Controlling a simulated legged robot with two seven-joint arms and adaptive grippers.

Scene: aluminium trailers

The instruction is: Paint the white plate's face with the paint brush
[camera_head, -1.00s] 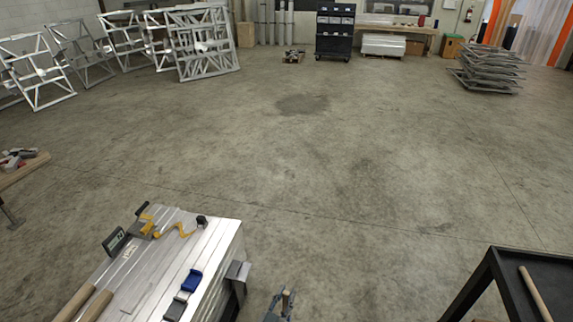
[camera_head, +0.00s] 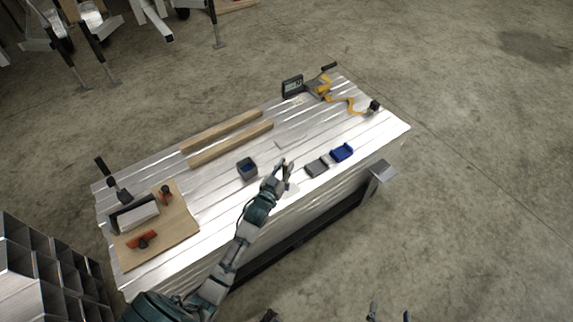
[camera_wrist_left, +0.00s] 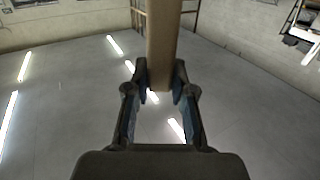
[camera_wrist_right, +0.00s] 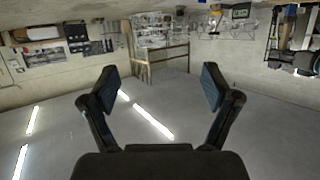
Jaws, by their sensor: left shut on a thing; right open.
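My left gripper (camera_head: 283,170) is over the table near its front edge. In the left wrist view it is shut on a flat wooden handle (camera_wrist_left: 163,45), which looks like the paint brush's; no bristles can be made out. A dark cup (camera_head: 247,168) with blue inside stands just left of this gripper. A white plate (camera_head: 133,217) sits in a dark-sided holder on a wooden board, well to the left of the gripper. My right gripper (camera_head: 389,314) is at the bottom edge of the head view, off the table. It is open and empty in its wrist view (camera_wrist_right: 158,88).
The metal-topped table (camera_head: 205,215) carries the wooden board (camera_head: 185,225) with orange-handled clamps, two wooden bars (camera_head: 230,142), grey and blue trays (camera_head: 342,152), and a yellow tool (camera_head: 345,102). A dark compartment rack (camera_head: 45,262) stands at lower left. Floor at right is clear.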

